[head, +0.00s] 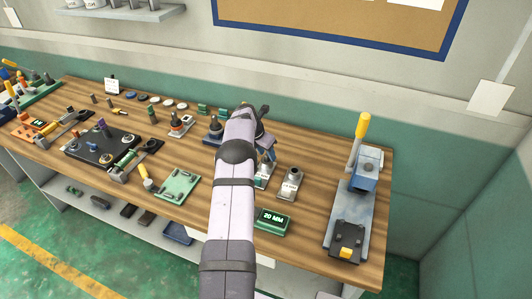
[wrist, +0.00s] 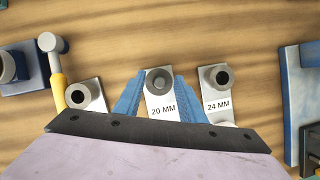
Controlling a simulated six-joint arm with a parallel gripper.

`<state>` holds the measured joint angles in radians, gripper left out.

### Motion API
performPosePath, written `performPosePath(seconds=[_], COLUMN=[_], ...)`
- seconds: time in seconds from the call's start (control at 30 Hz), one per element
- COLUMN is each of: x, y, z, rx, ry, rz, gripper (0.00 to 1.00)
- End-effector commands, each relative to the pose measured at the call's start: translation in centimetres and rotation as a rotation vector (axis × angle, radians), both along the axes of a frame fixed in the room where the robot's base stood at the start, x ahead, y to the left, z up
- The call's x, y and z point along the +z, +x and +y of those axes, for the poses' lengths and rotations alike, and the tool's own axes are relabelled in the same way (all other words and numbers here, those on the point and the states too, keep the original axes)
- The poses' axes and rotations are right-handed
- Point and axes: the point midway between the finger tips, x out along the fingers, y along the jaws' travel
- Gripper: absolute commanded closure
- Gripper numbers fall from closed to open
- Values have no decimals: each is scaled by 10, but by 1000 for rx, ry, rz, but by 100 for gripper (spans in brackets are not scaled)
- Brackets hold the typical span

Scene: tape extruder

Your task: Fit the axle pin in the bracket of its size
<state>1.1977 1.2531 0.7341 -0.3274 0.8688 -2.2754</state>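My gripper (wrist: 158,80) has two blue fingers, spread apart, one on each side of the bracket labelled 20 MM (wrist: 160,107). A grey round pin end (wrist: 158,82) fills the middle of that bracket's collar, with visible gaps between it and the fingertips. I cannot tell how deep it sits. The bracket labelled 24 MM (wrist: 218,77) stands to the right with a dark, empty bore. A third bracket (wrist: 83,93) stands to the left, also with a dark bore; its label is hidden behind the gripper. In the head view my arm partly hides the brackets; the 24 MM one (head: 290,182) shows.
A green display reading 20 MM (head: 272,222) sits near the table's front edge. A blue lever press with a yellow handle (head: 363,130) stands at the right end. A pale green plate (head: 178,186) and a dark fixture board (head: 100,148) lie left of my arm.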

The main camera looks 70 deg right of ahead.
Motion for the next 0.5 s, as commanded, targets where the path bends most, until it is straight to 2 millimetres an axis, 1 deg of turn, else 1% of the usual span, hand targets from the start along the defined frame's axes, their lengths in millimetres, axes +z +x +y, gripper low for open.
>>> performPosePath(seconds=[0.13,0.27,0.5], x=[1,7,28], y=[0,2,5], z=[1,2,11], rx=[0,0,1], ry=[0,-1,-2], rz=[0,-1,-1], gripper=[63,63,63])
